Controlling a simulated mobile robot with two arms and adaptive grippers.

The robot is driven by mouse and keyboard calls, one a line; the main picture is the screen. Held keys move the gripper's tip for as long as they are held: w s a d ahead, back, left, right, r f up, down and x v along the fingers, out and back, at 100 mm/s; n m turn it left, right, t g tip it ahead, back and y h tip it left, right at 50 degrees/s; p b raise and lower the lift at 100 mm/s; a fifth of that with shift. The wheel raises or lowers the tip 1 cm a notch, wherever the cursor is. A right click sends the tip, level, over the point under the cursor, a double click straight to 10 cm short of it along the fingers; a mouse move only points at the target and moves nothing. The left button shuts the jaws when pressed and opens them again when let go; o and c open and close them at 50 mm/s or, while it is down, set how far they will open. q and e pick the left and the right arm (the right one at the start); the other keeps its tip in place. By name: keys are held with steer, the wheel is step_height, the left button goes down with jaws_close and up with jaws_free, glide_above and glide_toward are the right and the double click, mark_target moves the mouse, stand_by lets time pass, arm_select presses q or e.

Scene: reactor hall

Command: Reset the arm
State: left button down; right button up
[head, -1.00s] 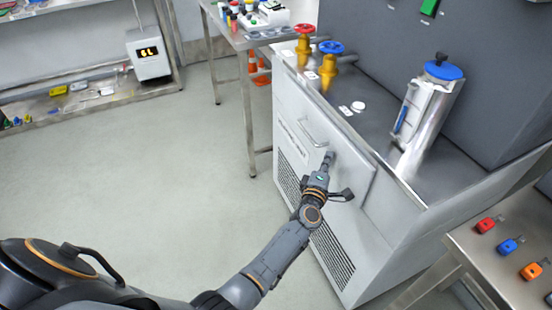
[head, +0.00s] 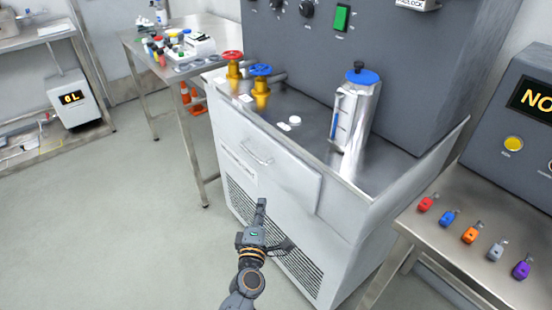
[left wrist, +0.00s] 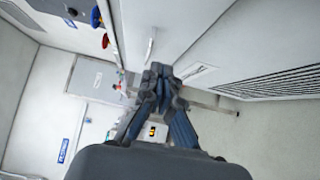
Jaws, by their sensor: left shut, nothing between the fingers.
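My left arm comes up from the bottom of the head view. Its left gripper (head: 261,210) is in front of the white cabinet (head: 335,255), below the cabinet's handle (head: 256,153). In the left wrist view the fingers of the left gripper (left wrist: 158,75) are closed together with nothing between them. The cabinet's panel with the handle (left wrist: 150,48) shows just past the fingertips there. My right gripper is not seen in any view.
On the cabinet top are a red valve (head: 233,58), a blue valve (head: 261,72) and a metal canister with a blue lid (head: 356,110). A steel table (head: 480,262) at right holds several coloured padlocks. Open floor (head: 110,220) lies at left.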

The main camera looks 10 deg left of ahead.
arm_select(q)
steer(key=s+d+f+m+g+h, duration=0.1)
steer(key=s+f+m+g, duration=0.25)
steer(key=s+f, duration=0.45)
steer(key=s+f+m+g+h+p, duration=0.1)
steer(key=s+f+m+g+h, duration=0.3)
steer(key=f, duration=0.7)
steer(key=s+d+f+m+y, duration=0.1)
steer(key=s+f+m, duration=0.4)
steer(key=f, duration=0.5)
steer(key=s+a+f+m+g, duration=0.3)
steer(key=s+a+f, duration=0.1)
steer(key=s, duration=0.7)
steer(key=s+a+f+m+g+y, duration=0.1)
steer(key=s+a+f+m+g, duration=0.2)
steer(key=s+f, duration=0.3)
steer(key=s+a+f+m+g+y, duration=0.1)
steer(key=s+a+f+m+g, duration=0.2)
steer(key=s, duration=1.2)
step_height(320, 180, down, 2)
steer(key=shift+s+a+f+p, duration=0.2)
steer(key=shift+s+a+p, duration=0.2)
steer(key=shift+a, duration=0.4)
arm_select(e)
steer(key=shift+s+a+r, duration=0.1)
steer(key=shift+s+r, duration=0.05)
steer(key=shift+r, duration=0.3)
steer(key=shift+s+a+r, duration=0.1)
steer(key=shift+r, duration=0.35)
